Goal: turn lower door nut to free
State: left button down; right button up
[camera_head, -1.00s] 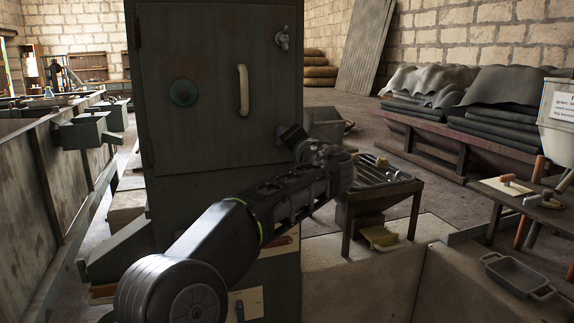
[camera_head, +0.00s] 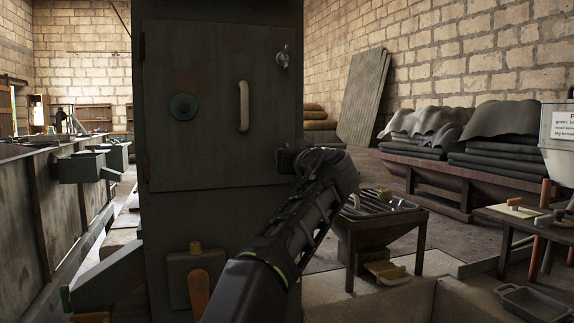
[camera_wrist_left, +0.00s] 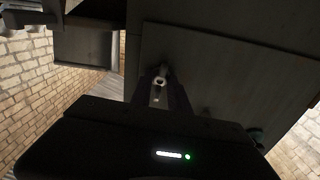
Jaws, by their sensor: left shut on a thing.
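A dark metal cabinet door (camera_head: 205,150) stands closed in the head view, with a pale vertical handle (camera_head: 243,106). The upper door nut (camera_head: 283,58), a wing-like metal piece, shows at the door's upper right edge. My left gripper (camera_head: 284,160) is at the door's lower right edge, and my wrist hides the lower nut in the head view. In the left wrist view, the lower door nut (camera_wrist_left: 161,76) shows as a small metal piece between the fingertips of my left gripper (camera_wrist_left: 160,88), which is shut on it. My right gripper is in neither view.
A round green disc (camera_head: 183,106) sits on the door. A small box with a brown handle (camera_head: 198,286) is below it. A slatted stand (camera_head: 380,222) is just right of my arm. A table (camera_head: 530,222) and covered stacks (camera_head: 480,140) are further right.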

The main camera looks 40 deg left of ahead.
pick_arm(q)
jog(key=shift+n, duration=0.5)
jog(key=c, duration=1.3)
grip_release()
jog(key=shift+o, duration=0.2)
jog(key=b+v, duration=0.3)
jog(key=v, duration=0.4)
jog(key=shift+s+d, duration=0.2)
jog(key=shift+d, duration=0.15)
